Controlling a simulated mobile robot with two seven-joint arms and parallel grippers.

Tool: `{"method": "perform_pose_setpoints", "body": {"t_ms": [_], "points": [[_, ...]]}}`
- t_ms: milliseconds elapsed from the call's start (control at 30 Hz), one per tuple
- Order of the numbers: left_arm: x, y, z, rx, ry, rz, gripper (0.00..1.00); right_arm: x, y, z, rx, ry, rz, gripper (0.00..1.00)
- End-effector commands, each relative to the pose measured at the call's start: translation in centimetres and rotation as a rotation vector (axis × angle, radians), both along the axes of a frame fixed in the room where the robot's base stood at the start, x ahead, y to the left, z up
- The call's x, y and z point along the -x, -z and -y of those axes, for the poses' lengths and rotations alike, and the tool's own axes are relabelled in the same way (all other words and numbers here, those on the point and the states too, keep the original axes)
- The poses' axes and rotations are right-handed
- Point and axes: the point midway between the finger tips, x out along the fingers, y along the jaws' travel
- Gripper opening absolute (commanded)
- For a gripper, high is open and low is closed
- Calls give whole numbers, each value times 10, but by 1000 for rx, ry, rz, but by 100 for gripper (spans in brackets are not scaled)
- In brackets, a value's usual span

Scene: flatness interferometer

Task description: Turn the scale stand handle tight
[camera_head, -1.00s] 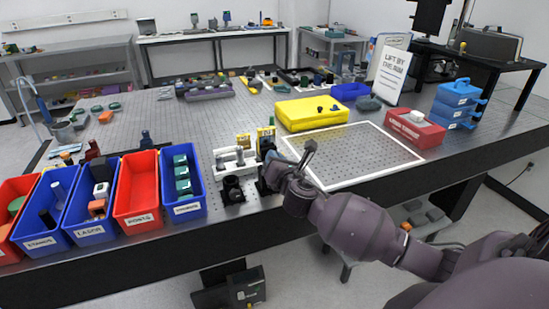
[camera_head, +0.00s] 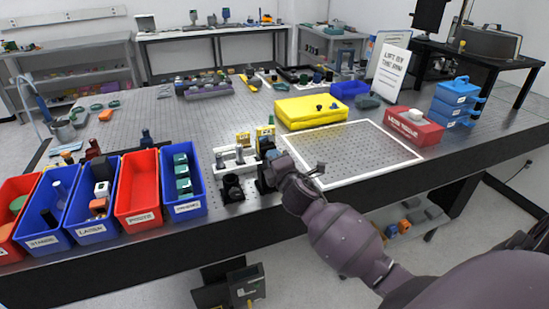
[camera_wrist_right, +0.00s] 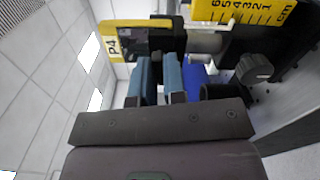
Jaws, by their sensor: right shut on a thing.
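A scale stand with a yellow centimetre scale (camera_wrist_right: 240,11) fills the top of the right wrist view. Beside it is a black part with a yellow P4 label (camera_wrist_right: 110,42). In the head view the right gripper (camera_head: 270,157) reaches the stand from the front right. My left gripper is not in view.
A ridged dark knob (camera_wrist_right: 255,68) sits right of the fingers. Red and blue bins, including a blue bin (camera_head: 183,183), line the table edge to the left. A white-framed area (camera_head: 350,152) lies clear to the right, with a yellow case (camera_head: 311,113) behind it.

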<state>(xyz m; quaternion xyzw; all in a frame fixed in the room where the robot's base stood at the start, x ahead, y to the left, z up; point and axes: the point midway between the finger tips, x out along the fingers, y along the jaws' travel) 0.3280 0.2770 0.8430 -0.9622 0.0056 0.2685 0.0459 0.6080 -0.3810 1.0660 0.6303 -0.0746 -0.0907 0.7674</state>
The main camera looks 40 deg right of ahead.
Motion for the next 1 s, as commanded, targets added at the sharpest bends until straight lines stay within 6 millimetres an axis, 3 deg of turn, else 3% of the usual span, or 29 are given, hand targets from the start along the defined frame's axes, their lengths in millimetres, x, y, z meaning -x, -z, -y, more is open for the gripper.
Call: {"method": "perform_pose_setpoints", "body": {"t_ms": [333,867,900,1000], "points": [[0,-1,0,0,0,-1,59,0,0,1,-136,2,33,0],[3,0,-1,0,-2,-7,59,0,1,1,-160,2,38,0],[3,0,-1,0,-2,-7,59,0,1,1,-160,2,38,13],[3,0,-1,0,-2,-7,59,0,1,1,-160,1,37,28]]}}
